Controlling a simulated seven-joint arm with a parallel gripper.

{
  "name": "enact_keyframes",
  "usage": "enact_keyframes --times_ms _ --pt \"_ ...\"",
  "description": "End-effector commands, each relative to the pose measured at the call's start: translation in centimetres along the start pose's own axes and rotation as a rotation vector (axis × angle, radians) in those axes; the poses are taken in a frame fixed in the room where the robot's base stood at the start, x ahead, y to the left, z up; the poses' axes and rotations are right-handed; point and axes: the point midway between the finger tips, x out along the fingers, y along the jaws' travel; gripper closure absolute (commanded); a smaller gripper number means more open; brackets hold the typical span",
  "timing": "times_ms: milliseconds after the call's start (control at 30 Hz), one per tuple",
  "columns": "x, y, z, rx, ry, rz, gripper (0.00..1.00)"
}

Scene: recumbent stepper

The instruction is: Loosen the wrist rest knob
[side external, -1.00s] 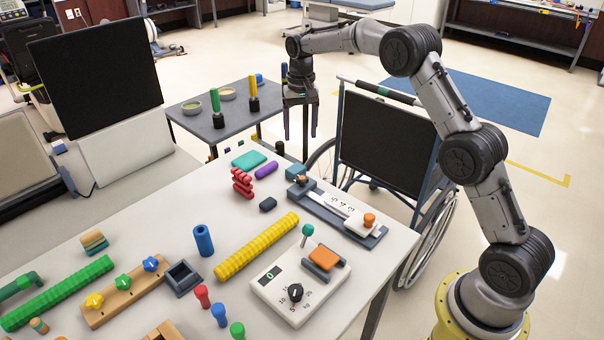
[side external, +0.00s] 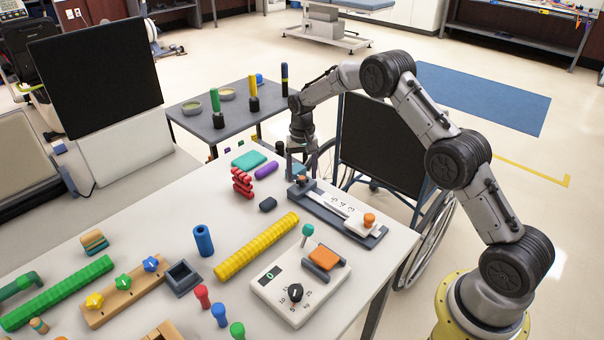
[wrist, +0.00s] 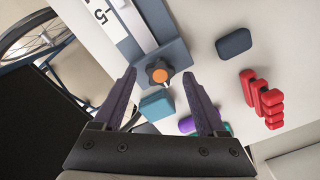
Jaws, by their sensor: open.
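A dark lobed knob with an orange centre (wrist: 160,73) sits on one end of a long slate-blue base (side external: 322,213) that carries a white numbered scale (side external: 345,208). In the side view it is at the base's far end, near the table edge. My gripper (wrist: 162,77) is open and empty, fingers pointing down. In the wrist view the knob shows between the two fingertips. In the side view my gripper (side external: 301,176) is just above that end; contact cannot be told. An orange-topped knob (side external: 369,219) stands at the base's near end. No label marks which knob is the wrist rest's.
A teal-blue block (wrist: 157,105) stands beside the knob. Red stacked pieces (side external: 242,183), a dark block (side external: 268,204) and a purple cylinder (side external: 266,169) lie to the left. A white panel with dial (side external: 295,292) is nearer. A wheelchair (side external: 385,150) stands beyond the table edge.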

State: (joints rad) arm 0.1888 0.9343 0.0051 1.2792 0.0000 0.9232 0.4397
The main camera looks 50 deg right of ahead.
Motion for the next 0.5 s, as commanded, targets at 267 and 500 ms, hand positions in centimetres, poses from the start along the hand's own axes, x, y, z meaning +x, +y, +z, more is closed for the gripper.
enact_keyframes --times_ms 267,500 --pt "0.52 0.0 0.0 0.0 0.0 0.0 0.26" --pt "0.49 0.0 0.0 0.0 0.0 0.0 0.53"
